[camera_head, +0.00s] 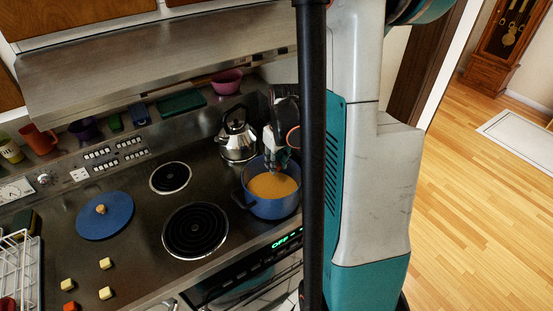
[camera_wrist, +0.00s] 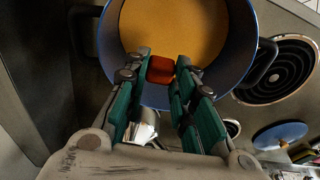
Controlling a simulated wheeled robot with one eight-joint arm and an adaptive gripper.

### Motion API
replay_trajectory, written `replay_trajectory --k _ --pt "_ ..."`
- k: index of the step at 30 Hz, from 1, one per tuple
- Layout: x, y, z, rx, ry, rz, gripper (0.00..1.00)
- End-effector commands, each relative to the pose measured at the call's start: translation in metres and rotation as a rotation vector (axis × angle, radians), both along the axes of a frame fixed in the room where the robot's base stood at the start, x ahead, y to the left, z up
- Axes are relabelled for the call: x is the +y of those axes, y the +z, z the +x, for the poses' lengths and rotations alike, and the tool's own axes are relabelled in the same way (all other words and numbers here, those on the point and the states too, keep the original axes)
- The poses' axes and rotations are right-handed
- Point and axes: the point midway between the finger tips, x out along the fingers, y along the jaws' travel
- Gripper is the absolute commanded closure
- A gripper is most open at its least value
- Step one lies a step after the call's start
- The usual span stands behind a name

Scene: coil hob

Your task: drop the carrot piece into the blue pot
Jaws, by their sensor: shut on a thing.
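The blue pot (camera_head: 262,208) stands on the hob at the right, filled with an orange-yellow liquid (camera_head: 272,186). My gripper (camera_head: 277,165) is pointed down at the pot's opening. In the wrist view my gripper (camera_wrist: 162,66) is shut on the orange-red carrot piece (camera_wrist: 160,70), held between the fingertips. The piece appears over the near inside part of the pot (camera_wrist: 234,70), against the liquid. Its height above the liquid is hard to tell. In the head view the piece is too small to make out clearly.
A steel kettle (camera_head: 238,142) stands close behind the pot. Two coil burners (camera_head: 195,230) and a blue lid (camera_head: 105,218) lie to the left. Several pale cubes (camera_head: 105,263) and another orange-red cube (camera_head: 70,306) lie at the front left, near a white rack (camera_head: 20,265).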

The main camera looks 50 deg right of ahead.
Motion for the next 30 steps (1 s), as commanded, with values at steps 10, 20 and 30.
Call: replay_trajectory --k 10,20,30 --pt "0.0001 -0.0146 -0.0001 0.000 0.000 0.000 0.88" --pt "0.0000 -0.0143 -0.0002 0.000 0.000 0.000 0.52" --pt "0.0002 -0.0079 -0.0009 0.000 0.000 0.000 0.52"
